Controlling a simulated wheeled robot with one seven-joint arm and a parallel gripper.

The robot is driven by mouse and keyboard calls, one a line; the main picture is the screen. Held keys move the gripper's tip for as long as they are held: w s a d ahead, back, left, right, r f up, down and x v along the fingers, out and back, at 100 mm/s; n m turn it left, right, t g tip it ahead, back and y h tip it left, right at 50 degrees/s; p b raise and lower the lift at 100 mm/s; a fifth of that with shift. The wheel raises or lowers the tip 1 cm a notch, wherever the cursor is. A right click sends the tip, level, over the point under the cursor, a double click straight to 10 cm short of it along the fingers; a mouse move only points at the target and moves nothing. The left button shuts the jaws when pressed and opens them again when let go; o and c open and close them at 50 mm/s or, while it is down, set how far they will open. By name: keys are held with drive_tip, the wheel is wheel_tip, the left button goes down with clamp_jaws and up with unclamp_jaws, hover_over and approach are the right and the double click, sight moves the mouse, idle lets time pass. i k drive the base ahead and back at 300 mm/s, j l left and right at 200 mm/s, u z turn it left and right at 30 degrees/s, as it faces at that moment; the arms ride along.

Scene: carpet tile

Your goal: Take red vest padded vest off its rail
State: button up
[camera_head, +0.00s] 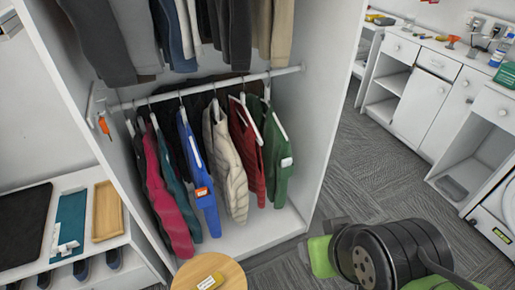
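A dark red padded vest (247,152) hangs on a light hanger from the lower white rail (215,88) in the open white wardrobe. It hangs between a cream padded garment (226,165) on its left and a green garment (277,160) on its right. The cream one sits close against it and covers part of its left side. A second red garment, crimson pink (166,200), hangs at the left end of the row. My gripper is not in view, so I cannot tell its state.
A blue garment (204,180) with an orange tag hangs mid-row. More clothes (185,30) hang above. A low white bench (75,260) is left; white cabinets (425,100) are right.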

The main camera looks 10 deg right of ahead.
sight(246, 136)
drive_tip(key=l+u, duration=0.4)
drive_tip(key=i+l+u, duration=0.1)
drive_tip(key=l+u, duration=0.15)
drive_tip(key=u, duration=0.15)
drive_tip(key=i+l+u, duration=0.1)
drive_tip(key=l+u, duration=0.2)
drive_tip(key=u, duration=0.15)
drive_tip(key=l+u, duration=0.25)
drive_tip(key=u, duration=0.15)
drive_tip(key=l+u, duration=0.6)
drive_tip(key=u, duration=0.2)
drive_tip(key=l+u, duration=0.8)
drive_tip(key=k+l+u, duration=0.1)
drive_tip(key=u, duration=0.35)
drive_tip(key=l, duration=0.1)
